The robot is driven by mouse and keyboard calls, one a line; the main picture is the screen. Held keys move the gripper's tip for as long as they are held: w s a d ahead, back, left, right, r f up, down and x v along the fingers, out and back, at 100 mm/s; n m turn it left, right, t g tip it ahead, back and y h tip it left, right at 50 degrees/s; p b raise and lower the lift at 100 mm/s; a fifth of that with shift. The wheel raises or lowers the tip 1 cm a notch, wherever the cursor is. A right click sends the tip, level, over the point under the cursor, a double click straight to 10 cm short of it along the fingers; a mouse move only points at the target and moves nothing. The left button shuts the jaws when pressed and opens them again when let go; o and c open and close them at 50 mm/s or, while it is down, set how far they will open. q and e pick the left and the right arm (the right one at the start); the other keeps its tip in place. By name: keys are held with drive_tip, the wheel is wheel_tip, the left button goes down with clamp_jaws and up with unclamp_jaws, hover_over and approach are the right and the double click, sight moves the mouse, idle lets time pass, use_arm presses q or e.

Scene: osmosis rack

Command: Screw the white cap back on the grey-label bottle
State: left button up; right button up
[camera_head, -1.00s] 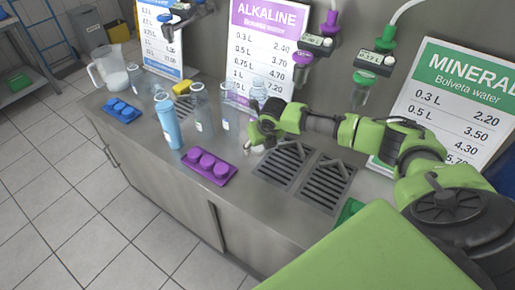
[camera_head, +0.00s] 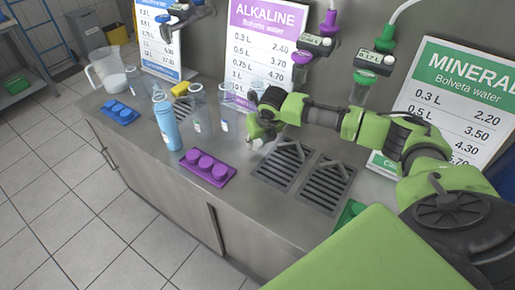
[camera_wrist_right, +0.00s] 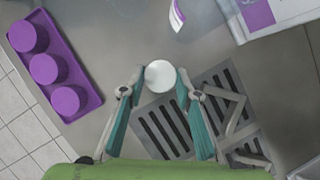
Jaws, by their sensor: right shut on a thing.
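My right gripper (camera_head: 262,136) is over the counter, left of the drain grates. In the right wrist view its fingers (camera_wrist_right: 160,88) are shut on a round white cap (camera_wrist_right: 160,76), held at the fingertips. In the head view the cap is too small to make out clearly. Clear bottles (camera_head: 200,110) and (camera_head: 228,112) stand upright on the counter to the left of the gripper, with another partly behind it. I cannot tell which one has the grey label. Part of a clear bottle with a pale label (camera_wrist_right: 177,16) shows at the top of the wrist view. My left gripper is not in view.
A blue bottle (camera_head: 165,122), a purple tray of round caps (camera_head: 207,167), a blue tray (camera_head: 119,112) and a pitcher (camera_head: 108,70) stand on the counter. Drain grates (camera_head: 305,176) lie right of the gripper. Price boards and dispensers are along the back.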

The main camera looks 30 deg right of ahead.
use_arm(q)
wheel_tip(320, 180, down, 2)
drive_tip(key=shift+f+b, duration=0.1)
drive_tip(key=shift+b, duration=0.8)
use_arm(e)
drive_tip(key=s+a+r, duration=0.8)
drive_tip(key=s+r, duration=0.2)
drive_tip(key=s, duration=0.1)
drive_tip(key=shift+a, duration=0.4)
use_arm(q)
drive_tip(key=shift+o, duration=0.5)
